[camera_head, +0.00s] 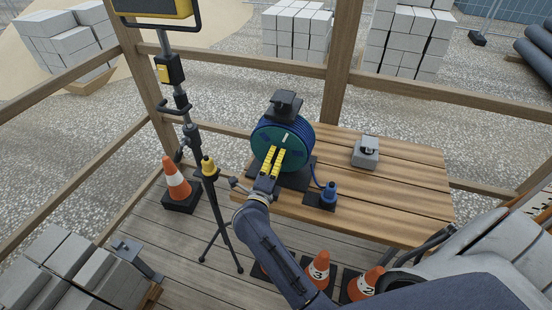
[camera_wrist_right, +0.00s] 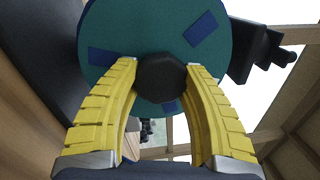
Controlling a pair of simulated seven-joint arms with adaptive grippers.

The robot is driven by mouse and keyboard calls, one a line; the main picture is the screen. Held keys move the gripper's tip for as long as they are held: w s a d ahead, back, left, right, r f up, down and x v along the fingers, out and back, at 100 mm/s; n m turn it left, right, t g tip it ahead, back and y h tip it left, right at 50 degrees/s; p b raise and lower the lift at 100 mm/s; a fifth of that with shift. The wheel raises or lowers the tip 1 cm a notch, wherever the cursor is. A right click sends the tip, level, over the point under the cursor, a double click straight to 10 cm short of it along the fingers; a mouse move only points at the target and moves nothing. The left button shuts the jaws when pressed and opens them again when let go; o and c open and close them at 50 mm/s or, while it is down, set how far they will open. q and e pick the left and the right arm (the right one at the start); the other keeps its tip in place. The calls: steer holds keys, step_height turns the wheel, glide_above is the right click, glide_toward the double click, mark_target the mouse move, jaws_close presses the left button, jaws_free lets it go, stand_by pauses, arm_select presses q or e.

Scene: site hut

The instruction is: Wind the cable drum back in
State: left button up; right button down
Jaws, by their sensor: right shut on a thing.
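The cable drum (camera_head: 266,134) stands upright on the wooden bench, with a green-teal face and blue cable at its rim. In the right wrist view the teal disc (camera_wrist_right: 120,38), with darker blue patches, fills the upper middle. My right gripper (camera_head: 280,148) is at the front of the drum. Its yellow fingers are closed around a dark round knob (camera_wrist_right: 160,77) in front of the disc. The blue cable (camera_head: 314,172) runs down the drum's right side towards a blue plug (camera_head: 329,190) on a dark plate. My left gripper is not in view.
A small grey box (camera_head: 365,154) sits on the bench (camera_head: 400,190) right of the drum. A tripod (camera_head: 212,200) with a yellow top stands left of the bench. Cones (camera_head: 318,270) stand below its front edge. Wooden rails surround the platform. The bench's right part is clear.

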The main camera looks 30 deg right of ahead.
steer(key=shift+d+r+n+y, duration=0.1)
steer(key=shift+n+y, duration=0.05)
steer(key=shift+n, duration=0.85)
steer(key=shift+d+n+y, duration=0.1)
steer(key=shift+n+y, duration=0.05)
steer(key=shift+n, duration=0.85)
steer(key=c, duration=0.8)
jaws_free()
steer(key=shift+c, duration=0.2)
steer(key=shift+o, duration=1.2)
steer(key=shift+a, duration=0.1)
